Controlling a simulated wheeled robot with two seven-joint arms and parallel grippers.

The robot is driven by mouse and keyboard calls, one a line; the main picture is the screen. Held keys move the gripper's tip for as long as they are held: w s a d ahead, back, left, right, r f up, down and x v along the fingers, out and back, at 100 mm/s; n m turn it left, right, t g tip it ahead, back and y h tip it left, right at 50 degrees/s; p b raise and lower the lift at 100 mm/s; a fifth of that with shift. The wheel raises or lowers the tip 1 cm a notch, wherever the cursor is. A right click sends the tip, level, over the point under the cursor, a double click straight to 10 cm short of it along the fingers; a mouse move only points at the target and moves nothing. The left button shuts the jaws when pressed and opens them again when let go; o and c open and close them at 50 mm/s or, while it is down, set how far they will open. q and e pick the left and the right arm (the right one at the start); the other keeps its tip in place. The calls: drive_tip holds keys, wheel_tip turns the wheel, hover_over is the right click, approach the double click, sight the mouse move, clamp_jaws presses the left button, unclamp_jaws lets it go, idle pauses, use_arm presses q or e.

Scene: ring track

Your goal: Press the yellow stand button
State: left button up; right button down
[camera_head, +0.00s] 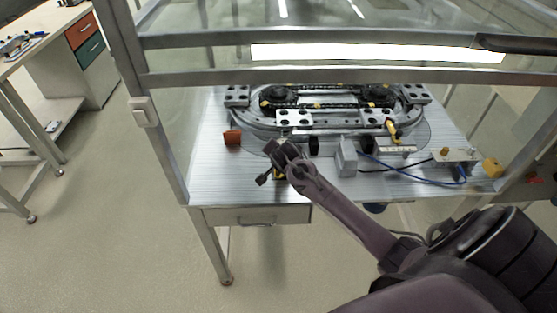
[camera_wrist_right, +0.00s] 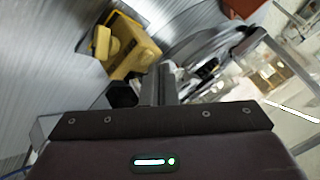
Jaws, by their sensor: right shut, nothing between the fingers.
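The yellow stand (camera_head: 279,177) shows only as a small patch in the head view, mostly hidden behind my right gripper (camera_head: 265,176) near the table's front edge. In the right wrist view the yellow stand (camera_wrist_right: 143,53) is at the upper left, a boxy block with a protruding yellow part (camera_wrist_right: 102,42) on its left. My right gripper (camera_wrist_right: 160,82) is shut and empty, with its fingers close beside the stand. I cannot tell whether they touch it. My left gripper is out of view.
The oval ring track (camera_head: 330,105) fills the table behind. An orange-red block (camera_head: 232,137) lies left of my right gripper. A metal frame bar (camera_head: 300,77) crosses above the table.

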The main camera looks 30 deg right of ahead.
drive_tip(key=shift+f, duration=0.4)
idle(0.6)
drive_tip(key=shift+r, duration=0.1)
drive_tip(key=shift+r+p, duration=0.75)
drive_tip(key=shift+p, duration=0.05)
wheel_tip(320, 180, up, 5)
drive_tip(key=p, duration=0.5)
idle(0.6)
